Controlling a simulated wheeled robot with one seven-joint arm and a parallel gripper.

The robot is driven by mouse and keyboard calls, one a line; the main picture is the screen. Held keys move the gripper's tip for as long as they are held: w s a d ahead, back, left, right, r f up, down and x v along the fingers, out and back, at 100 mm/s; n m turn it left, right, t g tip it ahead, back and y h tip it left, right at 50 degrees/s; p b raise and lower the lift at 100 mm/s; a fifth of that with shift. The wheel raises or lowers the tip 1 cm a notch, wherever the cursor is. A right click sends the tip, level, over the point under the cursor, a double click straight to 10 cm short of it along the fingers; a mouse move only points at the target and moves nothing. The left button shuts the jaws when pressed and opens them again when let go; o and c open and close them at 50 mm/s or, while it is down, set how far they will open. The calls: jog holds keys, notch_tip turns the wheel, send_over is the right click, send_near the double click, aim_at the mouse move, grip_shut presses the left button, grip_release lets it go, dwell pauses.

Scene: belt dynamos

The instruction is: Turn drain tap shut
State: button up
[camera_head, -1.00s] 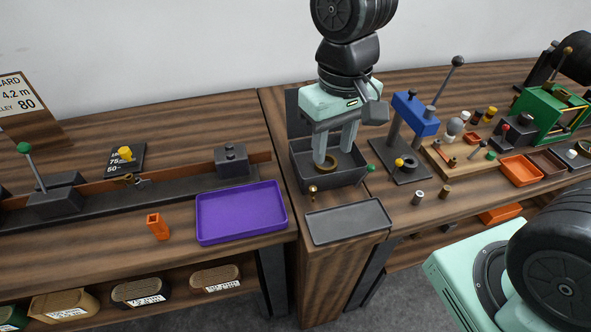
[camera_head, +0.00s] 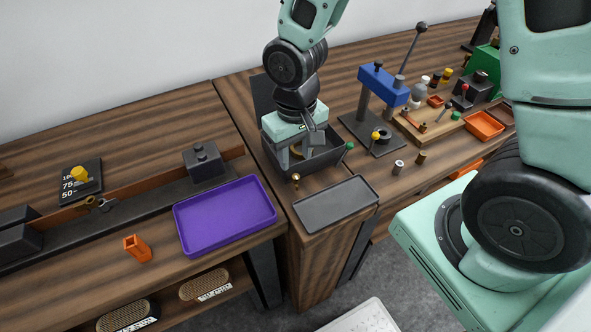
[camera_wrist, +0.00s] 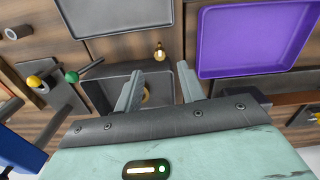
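A small brass tap (camera_head: 296,178) stands at the front of a dark open tank (camera_head: 322,160). It also shows in the wrist view (camera_wrist: 160,53), just outside the tank wall. I take it to be the drain tap; whether it is open or shut is not clear. My gripper (camera_head: 297,157) points down into the tank, behind the tap and apart from it. Its two fingers (camera_wrist: 160,88) are spread open. A brass ring (camera_wrist: 146,95) lies in the tank, partly hidden by a finger. Nothing is seen held between the fingers.
A grey tray (camera_head: 335,204) lies in front of the tank and a purple tray (camera_head: 226,215) to the left. A green-knobbed lever (camera_head: 348,147) stands at the tank's right. A blue press (camera_head: 384,84) is further right. An orange holder (camera_head: 138,248) stands at front left.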

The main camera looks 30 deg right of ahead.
aim_at(296, 176)
notch_tip(296, 176, down, 6)
dwell(0.4)
grip_shut()
